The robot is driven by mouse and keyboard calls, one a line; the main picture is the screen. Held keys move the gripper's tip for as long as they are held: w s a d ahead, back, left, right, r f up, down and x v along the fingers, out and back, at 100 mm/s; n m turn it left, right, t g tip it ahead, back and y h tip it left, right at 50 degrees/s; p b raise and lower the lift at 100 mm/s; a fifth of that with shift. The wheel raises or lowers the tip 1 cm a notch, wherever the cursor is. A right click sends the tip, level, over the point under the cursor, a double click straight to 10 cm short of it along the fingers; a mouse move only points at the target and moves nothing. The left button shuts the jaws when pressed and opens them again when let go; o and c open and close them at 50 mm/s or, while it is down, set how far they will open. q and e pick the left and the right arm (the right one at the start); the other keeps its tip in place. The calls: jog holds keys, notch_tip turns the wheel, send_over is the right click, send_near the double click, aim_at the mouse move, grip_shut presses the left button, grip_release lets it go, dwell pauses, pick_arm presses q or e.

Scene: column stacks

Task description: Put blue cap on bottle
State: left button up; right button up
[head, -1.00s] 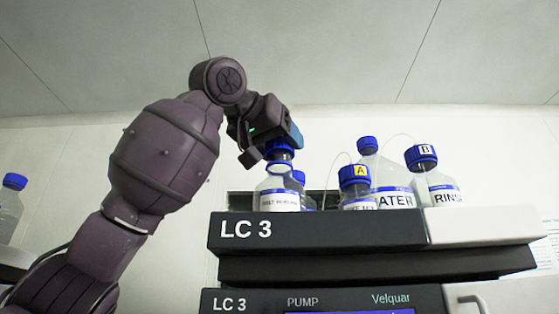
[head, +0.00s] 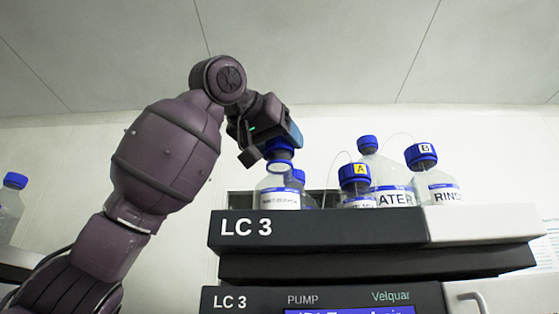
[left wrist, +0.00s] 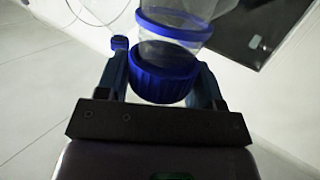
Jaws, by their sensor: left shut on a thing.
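My left gripper (head: 265,152) comes down from the upper left over the front left bottle on the LC 3 unit. It is shut on a blue cap (head: 278,148), held between its two fingers. In the left wrist view, the cap (left wrist: 165,75) sits between the fingers (left wrist: 162,62). The clear bottle (head: 279,183), with a white label, stands upright right below the cap. The cap is at the bottle's mouth; whether it is seated or threaded I cannot tell. The bottle's blue ring (left wrist: 172,25) shows beyond the cap. My right gripper is not in view.
A smaller blue-capped bottle (head: 300,186) stands close behind on the right. Bottle A (head: 354,178), a taller water bottle (head: 368,145) and bottle B (head: 422,156) stand further right, with thin tubing. The dark unit top (head: 330,228) carries them. Space above is open.

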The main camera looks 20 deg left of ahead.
pick_arm(q)
jog(key=shift+f+b, duration=0.75)
jog(key=shift+f, duration=0.15)
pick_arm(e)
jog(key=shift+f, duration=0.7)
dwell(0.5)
pick_arm(q)
jog(key=o, duration=1)
jog(key=shift+s+a, duration=0.1)
jog(key=shift+s, duration=0.1)
jog(key=shift+b+v, duration=1.1)
jog(key=shift+v, duration=4.1)
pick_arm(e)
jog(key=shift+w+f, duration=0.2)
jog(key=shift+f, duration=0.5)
